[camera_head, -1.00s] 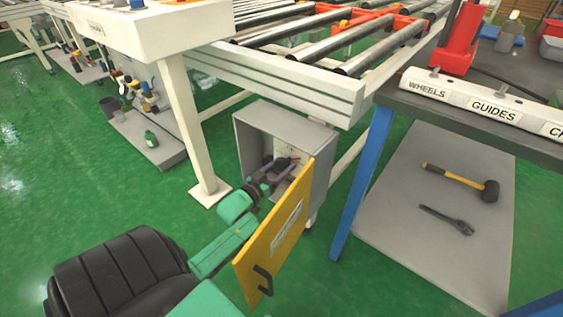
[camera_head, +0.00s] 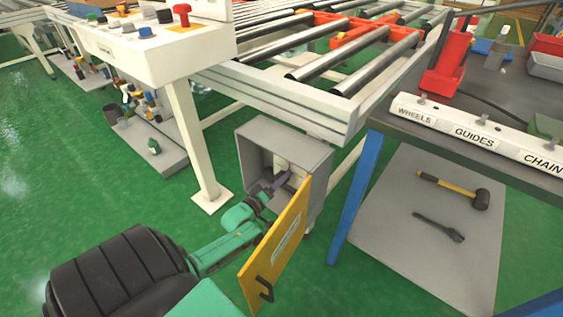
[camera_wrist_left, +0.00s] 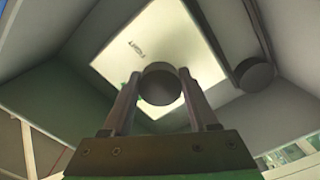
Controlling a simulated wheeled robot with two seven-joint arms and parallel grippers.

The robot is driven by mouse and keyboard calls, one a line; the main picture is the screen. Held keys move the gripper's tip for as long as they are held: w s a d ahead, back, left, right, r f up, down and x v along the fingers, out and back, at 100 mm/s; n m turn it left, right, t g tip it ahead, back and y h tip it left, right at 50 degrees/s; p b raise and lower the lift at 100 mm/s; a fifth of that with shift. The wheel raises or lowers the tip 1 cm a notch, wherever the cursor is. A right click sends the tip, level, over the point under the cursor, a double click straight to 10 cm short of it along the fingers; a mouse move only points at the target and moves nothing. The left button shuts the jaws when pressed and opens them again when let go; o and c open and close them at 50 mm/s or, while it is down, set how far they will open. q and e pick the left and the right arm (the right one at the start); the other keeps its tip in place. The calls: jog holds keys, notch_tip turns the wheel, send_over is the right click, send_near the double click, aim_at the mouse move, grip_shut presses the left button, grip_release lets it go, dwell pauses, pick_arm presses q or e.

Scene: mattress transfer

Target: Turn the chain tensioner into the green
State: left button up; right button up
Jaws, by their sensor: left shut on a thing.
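A grey box (camera_head: 310,150) hangs under the roller conveyor, its yellow door (camera_head: 277,245) swung open toward me. My left gripper (camera_head: 279,183) reaches into the box past the door. In the left wrist view my left gripper (camera_wrist_left: 158,80) is shut on a dark round knob (camera_wrist_left: 161,88), which I take for the chain tensioner. Behind the knob is a pale panel (camera_wrist_left: 155,40) with a small mark (camera_wrist_left: 135,48). My right gripper is not in view.
A second dark round part (camera_wrist_left: 254,74) sits on the box's inner side, right of the fingers. A blue table leg (camera_head: 357,195) stands right of the box. A white leg (camera_head: 197,145) stands left of it. A mallet (camera_head: 455,190) and a wrench (camera_head: 439,227) lie on the lower shelf.

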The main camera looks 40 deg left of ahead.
pick_arm(q)
jog(key=shift+n, duration=0.5)
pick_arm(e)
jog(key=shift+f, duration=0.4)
pick_arm(q)
jog(key=o, duration=1.4)
jog(key=shift+c, duration=0.2)
jog(key=shift+s, duration=0.3)
jog(key=s+p, duration=0.3)
jog(key=s, duration=1.1)
jog(key=shift+d+p, duration=0.15)
jog(key=shift+p, duration=0.15)
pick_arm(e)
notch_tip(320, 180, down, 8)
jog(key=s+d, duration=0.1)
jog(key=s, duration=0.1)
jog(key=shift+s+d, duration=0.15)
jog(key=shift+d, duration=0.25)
